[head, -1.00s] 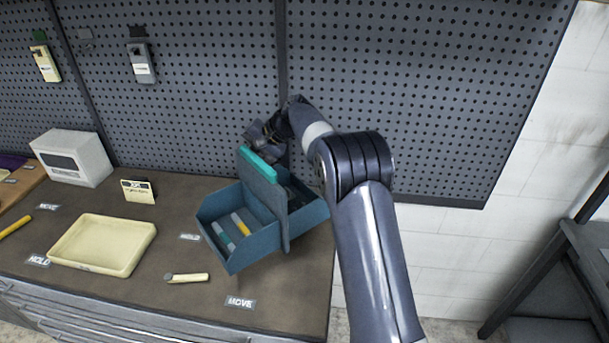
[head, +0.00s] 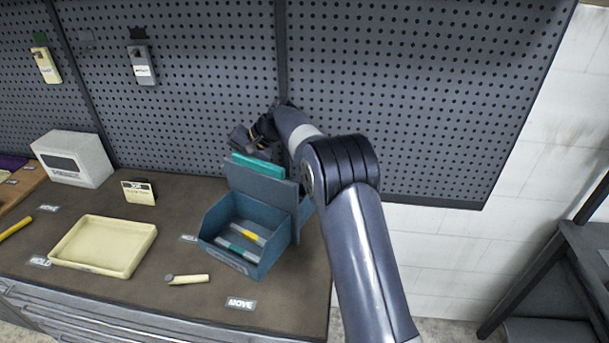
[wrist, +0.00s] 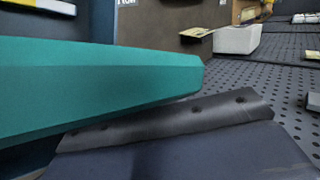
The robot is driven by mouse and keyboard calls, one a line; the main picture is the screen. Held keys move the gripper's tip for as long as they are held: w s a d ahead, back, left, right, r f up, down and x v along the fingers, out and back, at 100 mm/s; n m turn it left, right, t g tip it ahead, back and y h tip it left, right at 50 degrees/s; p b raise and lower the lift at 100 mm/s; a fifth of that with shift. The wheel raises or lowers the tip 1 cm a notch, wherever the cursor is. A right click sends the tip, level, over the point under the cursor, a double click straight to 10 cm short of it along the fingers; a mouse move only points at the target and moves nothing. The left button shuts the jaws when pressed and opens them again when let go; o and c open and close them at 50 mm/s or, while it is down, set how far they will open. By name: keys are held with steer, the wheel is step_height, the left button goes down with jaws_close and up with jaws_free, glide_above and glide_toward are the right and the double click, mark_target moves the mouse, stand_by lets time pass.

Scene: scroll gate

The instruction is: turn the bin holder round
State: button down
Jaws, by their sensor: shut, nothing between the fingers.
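The bin holder stands on the bench's right part. It has an upright blue-grey panel (head: 262,188) with a teal grip bar (head: 258,166) on top. An open blue bin (head: 236,258) on its near side holds a yellow-banded and a green-banded stick. Part of another bin shows behind the panel, its inside mostly hidden. My gripper (head: 243,140) is shut and empty, at the far side of the panel near the bar's top. In the wrist view the teal bar (wrist: 95,85) lies close beside a dark gripper part (wrist: 180,125); I cannot tell if they touch.
A cream tray (head: 103,245), a small cream-handled tool (head: 187,280) and a yellow-black card stand (head: 139,192) lie to the left. A white box (head: 72,158) is further back. The pegboard (head: 200,90) rises close behind my gripper. Bare bench lies around the MOVE label (head: 240,304).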

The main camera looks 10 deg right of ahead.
steer(key=shift+s+a+n+g+p, duration=0.55)
steer(key=shift+s+a+n+g, duration=0.1)
steer(key=shift+n+g, duration=0.2)
steer(key=shift+s+a+n+g, duration=0.25)
steer(key=shift+s+n, duration=0.1)
steer(key=shift+n, duration=0.1)
steer(key=shift+d, duration=0.1)
stand_by(0.6)
